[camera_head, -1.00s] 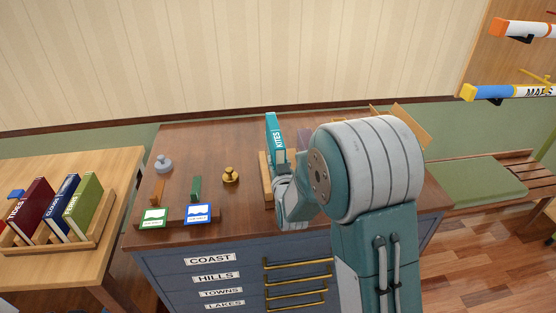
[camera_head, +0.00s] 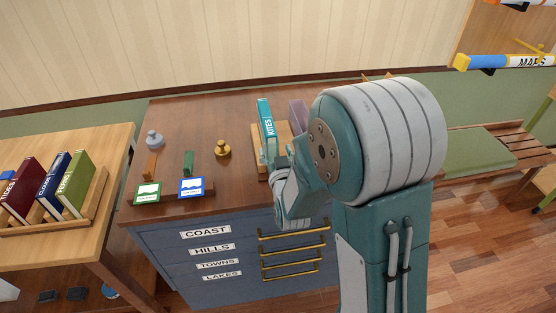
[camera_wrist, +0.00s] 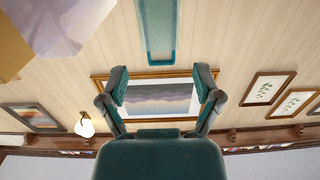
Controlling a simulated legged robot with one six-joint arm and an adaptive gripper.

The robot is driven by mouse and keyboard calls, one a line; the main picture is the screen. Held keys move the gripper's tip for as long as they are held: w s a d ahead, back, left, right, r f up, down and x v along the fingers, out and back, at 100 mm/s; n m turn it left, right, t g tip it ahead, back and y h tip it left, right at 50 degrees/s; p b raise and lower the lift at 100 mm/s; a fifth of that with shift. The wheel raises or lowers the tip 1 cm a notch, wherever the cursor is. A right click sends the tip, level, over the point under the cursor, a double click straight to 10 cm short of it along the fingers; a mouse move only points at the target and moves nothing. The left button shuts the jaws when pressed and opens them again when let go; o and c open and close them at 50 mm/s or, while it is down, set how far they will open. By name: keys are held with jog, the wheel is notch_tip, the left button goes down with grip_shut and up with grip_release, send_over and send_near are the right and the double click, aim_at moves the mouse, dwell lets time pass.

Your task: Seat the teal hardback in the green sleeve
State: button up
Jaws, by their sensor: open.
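The teal hardback (camera_head: 265,120), marked KITES, stands nearly upright at the wooden rack on the cabinet top, just beyond my gripper. My gripper (camera_wrist: 161,84) is open, its two fingers apart with nothing between them in the wrist view. A teal panel (camera_wrist: 158,30), apparently the hardback, shows above and between the fingertips there, apart from them. In the head view my arm hides most of the gripper and part of the rack. I cannot make out a green sleeve for certain; a small green upright (camera_head: 188,163) stands behind the cards.
A wooden rack (camera_head: 285,131) and a purple book (camera_head: 298,116) are partly behind my arm. A green card (camera_head: 147,191), a blue card (camera_head: 191,187), a brass knob (camera_head: 222,149) and a grey knob (camera_head: 154,139) are to the left. The side table (camera_head: 112,152) holds several books.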

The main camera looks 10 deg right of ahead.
jog(key=s, duration=0.4)
jog(key=shift+s, duration=0.2)
dwell(0.3)
jog(key=s+d+r+g, duration=0.1)
jog(key=s+r+g, duration=0.2)
jog(key=s, duration=0.5)
jog(key=s+d+r+g, duration=0.2)
jog(key=s+g, duration=0.3)
jog(key=s, duration=0.3)
jog(key=s+d+r+g, duration=0.2)
jog(key=s+r+g, duration=0.2)
jog(key=s, duration=0.4)
jog(key=shift+r, duration=0.4)
